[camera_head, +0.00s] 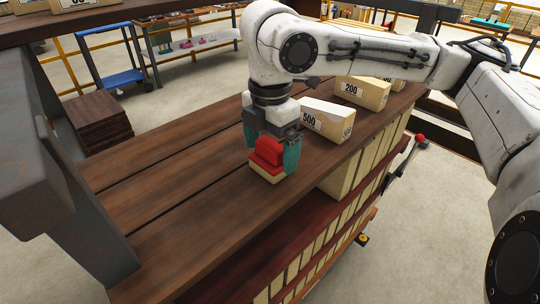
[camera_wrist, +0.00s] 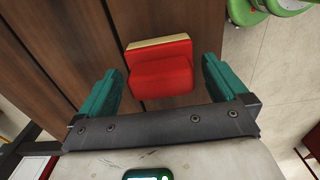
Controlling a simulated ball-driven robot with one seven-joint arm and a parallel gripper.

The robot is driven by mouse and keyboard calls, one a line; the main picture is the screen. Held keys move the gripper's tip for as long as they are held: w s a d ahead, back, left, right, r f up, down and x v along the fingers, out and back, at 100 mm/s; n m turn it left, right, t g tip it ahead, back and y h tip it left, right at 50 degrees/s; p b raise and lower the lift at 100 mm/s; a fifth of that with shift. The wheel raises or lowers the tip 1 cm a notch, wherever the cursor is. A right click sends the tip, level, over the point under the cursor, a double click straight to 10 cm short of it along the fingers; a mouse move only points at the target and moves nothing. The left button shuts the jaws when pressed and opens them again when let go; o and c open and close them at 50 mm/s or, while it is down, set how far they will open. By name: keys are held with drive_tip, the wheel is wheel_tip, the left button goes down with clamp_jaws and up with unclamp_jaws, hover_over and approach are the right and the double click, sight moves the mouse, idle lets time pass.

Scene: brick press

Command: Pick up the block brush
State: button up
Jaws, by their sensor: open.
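The block brush (camera_head: 267,157) has a red handle on a pale cream base. It rests on the brown wooden bench top near its right edge. In the wrist view, the brush (camera_wrist: 161,75) lies between the fingers, with its cream strip on the far side. My gripper (camera_head: 270,150) points down over the brush, with a teal finger on either side of it. In the wrist view, my gripper (camera_wrist: 163,88) is open, with gaps between the red handle and both fingers. The lower part of the far side of the brush is hidden.
A cream block marked 500 (camera_head: 327,120) stands close behind my gripper, and a block marked 200 (camera_head: 361,92) stands farther back. A grey metal frame (camera_head: 75,205) rises at the left. The bench planks (camera_head: 165,200) left of the brush are clear.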

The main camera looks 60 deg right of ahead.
drive_tip(key=shift+f, duration=1.3)
drive_tip(key=shift+c, duration=0.3)
drive_tip(key=c, duration=0.8)
drive_tip(key=shift+r, duration=0.2)
drive_tip(key=shift+c, duration=0.2)
drive_tip(key=shift+r, duration=0.2)
wheel_tip(320, 180, up, 2)
drive_tip(key=shift+r+b, duration=0.15)
drive_tip(key=shift+b, duration=0.25)
drive_tip(key=s+r+b, duration=0.3)
drive_tip(key=s+r, duration=0.7)
drive_tip(key=s, duration=0.4)
drive_tip(key=shift+a, duration=0.35)
